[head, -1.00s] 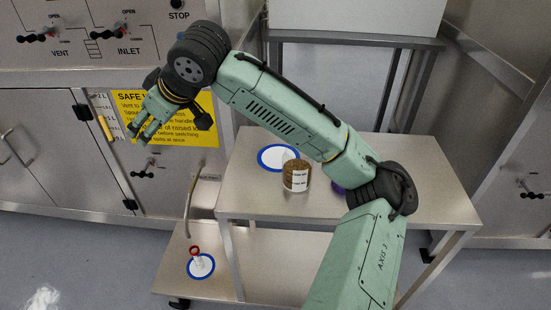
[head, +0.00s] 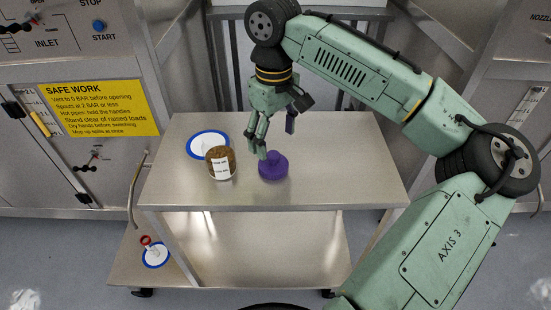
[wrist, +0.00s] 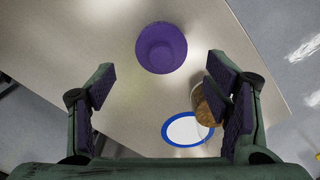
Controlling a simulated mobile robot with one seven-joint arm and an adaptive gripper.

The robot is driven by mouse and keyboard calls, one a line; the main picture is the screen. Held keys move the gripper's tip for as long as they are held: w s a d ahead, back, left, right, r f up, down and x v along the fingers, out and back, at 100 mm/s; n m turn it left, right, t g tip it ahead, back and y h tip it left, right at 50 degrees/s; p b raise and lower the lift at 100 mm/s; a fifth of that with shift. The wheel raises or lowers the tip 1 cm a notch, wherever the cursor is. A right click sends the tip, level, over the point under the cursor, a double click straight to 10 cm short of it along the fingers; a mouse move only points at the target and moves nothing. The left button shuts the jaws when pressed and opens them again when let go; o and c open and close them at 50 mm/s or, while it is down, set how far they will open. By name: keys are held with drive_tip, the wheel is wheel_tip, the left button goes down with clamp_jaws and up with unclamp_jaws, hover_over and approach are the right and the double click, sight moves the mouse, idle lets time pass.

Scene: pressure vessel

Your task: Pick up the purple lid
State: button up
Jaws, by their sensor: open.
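The purple lid (head: 273,168) lies on the upper shelf of a steel cart, near its middle, with a raised knob on top. In the wrist view the lid (wrist: 161,48) is a round purple disc, ahead of the fingers and between their lines. My gripper (head: 259,152) points down just above and slightly left of the lid in the head view. I cannot tell the exact height over the lid.
A brown-filled jar with a white label (head: 221,163) stands close left of the lid. A blue-rimmed white disc (head: 193,146) lies behind it. The shelf's right side (head: 345,165) is clear. A red-topped item (head: 147,242) stands on the lower shelf.

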sight(273, 154)
drive_tip(key=shift+a+f+p, duration=0.1)
drive_tip(key=shift+f+p, duration=0.6)
drive_tip(key=shift+f, duration=2.75)
drive_tip(key=c, duration=0.6)
drive_tip(key=shift+r, duration=0.1)
